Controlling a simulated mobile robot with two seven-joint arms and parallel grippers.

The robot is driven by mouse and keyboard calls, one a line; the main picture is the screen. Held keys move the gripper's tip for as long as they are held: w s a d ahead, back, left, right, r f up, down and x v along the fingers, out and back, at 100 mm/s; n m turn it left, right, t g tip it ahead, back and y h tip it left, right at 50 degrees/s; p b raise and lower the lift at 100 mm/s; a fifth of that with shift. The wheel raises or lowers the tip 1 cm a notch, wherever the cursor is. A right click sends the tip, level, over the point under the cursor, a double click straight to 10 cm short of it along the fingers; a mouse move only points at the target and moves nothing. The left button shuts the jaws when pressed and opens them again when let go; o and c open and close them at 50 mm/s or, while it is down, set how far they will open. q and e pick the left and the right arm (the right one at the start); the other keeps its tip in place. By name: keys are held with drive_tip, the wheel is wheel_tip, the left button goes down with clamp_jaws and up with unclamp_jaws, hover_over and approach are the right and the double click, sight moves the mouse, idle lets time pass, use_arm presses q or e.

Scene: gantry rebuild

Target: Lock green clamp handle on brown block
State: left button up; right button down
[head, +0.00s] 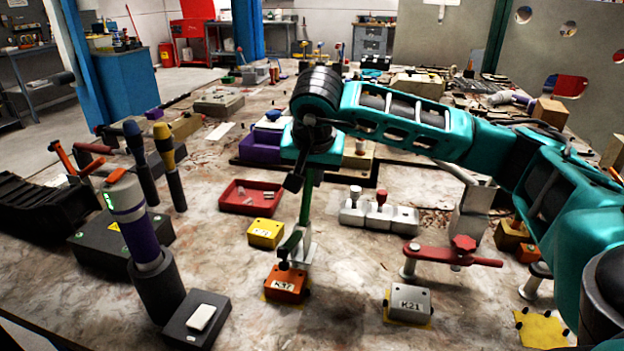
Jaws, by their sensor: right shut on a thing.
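The brown block (287,284), orange-brown and labelled K32, sits on a yellow patch near the front middle of the table. A metal toggle clamp (301,246) stands at it, its arm reaching over the block's top. The clamp's green handle (306,203) points up, close to vertical. My right gripper (303,178) is above the clamp, pointing down, and is shut on the upper part of the green handle. The gripper's body hides the handle's top end. My left gripper is not in view.
A yellow block (265,233) and a red tray (249,198) stand left of the clamp. A grey block labelled K21 (408,304) and a red clamp bar (452,256) are to the right. A purple-banded cylinder (139,230) stands upright at the left. Bare table lies between the K32 and K21 blocks.

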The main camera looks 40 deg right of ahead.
use_arm(q)
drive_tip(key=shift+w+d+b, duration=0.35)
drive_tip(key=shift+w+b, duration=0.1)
drive_tip(key=shift+b, duration=0.05)
use_arm(e)
drive_tip(key=shift+s+a+r+t+h, duration=0.25)
drive_tip(key=shift+s+a+t+h, duration=0.15)
drive_tip(key=shift+t+h, duration=0.2)
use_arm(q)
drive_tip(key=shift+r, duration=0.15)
use_arm(e)
drive_tip(key=c, duration=1)
unclamp_jaws()
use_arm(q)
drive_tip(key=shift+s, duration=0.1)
use_arm(e)
drive_tip(key=shift+a, duration=0.1)
